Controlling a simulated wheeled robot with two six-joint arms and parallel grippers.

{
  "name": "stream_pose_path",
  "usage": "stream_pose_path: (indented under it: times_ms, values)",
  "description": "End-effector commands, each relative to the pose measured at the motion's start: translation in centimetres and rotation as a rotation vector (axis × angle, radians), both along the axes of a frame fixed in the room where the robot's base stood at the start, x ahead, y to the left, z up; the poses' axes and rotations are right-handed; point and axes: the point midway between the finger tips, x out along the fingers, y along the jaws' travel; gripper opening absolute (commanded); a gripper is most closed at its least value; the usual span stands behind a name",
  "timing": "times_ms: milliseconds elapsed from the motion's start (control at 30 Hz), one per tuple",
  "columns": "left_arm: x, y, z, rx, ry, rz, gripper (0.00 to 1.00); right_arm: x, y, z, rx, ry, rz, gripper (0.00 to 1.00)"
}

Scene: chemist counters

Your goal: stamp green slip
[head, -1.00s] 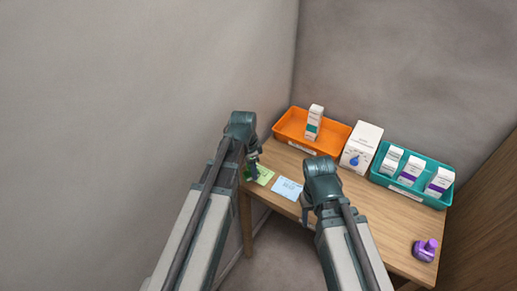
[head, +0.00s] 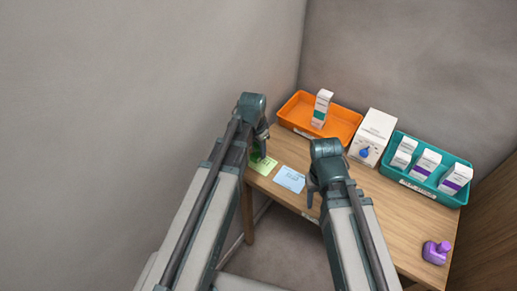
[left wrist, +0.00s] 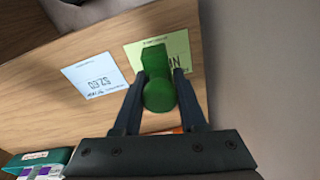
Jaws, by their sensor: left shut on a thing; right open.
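My left gripper (head: 261,138) is shut on a green stamp (left wrist: 158,80), which shows in the left wrist view between the two fingers. The stamp is over the green slip (head: 263,165), which lies near the left end of the table. The slip also shows in the left wrist view (left wrist: 182,46), its middle partly covered by the stamp. I cannot tell whether the stamp touches the slip. My right gripper (head: 311,192) is open and empty, near the table's front edge.
A blue slip (head: 290,179) lies right of the green one on the wooden table (head: 385,215). A purple stamp (head: 435,253) stands at the right front. An orange tray (head: 345,131), a white box (head: 373,135) and a teal tray (head: 420,188) with several boxes line the back.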

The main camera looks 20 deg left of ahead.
Motion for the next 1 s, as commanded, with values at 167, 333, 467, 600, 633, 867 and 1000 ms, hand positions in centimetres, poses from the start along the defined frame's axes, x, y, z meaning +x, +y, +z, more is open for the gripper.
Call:
stream_pose_path:
  times_ms: [167, 333, 467, 600, 633, 867, 1000]
  values:
    - [0.0, 0.0, -2.4, 0.000, 0.000, 0.000, 0.05, 0.0, 0.0, -2.4, 0.000, 0.000, 0.000, 0.50]
    - [0.0, 0.0, -3.7, 0.000, 0.000, -0.001, 0.05, 0.0, 0.0, -3.7, 0.000, 0.000, 0.000, 0.50]
    - [0.0, 0.0, -4.0, 0.000, 0.000, -0.001, 0.05, 0.0, 0.0, -4.0, 0.000, 0.000, 0.000, 0.50]
    - [0.0, 0.0, -3.9, 0.000, 0.000, -0.001, 0.05, 0.0, 0.0, -3.9, 0.000, 0.000, 0.000, 0.50]
    - [0.0, 0.0, -3.9, 0.000, 0.000, -0.001, 0.05, 0.0, 0.0, -3.9, 0.000, 0.000, 0.000, 0.50]
    - [0.0, 0.0, -3.9, 0.000, 0.000, -0.001, 0.05, 0.0, 0.0, -3.9, 0.000, 0.000, 0.000, 0.50]
    - [0.0, 0.0, -3.9, 0.000, 0.000, -0.001, 0.05, 0.0, 0.0, -3.9, 0.000, 0.000, 0.000, 0.50]
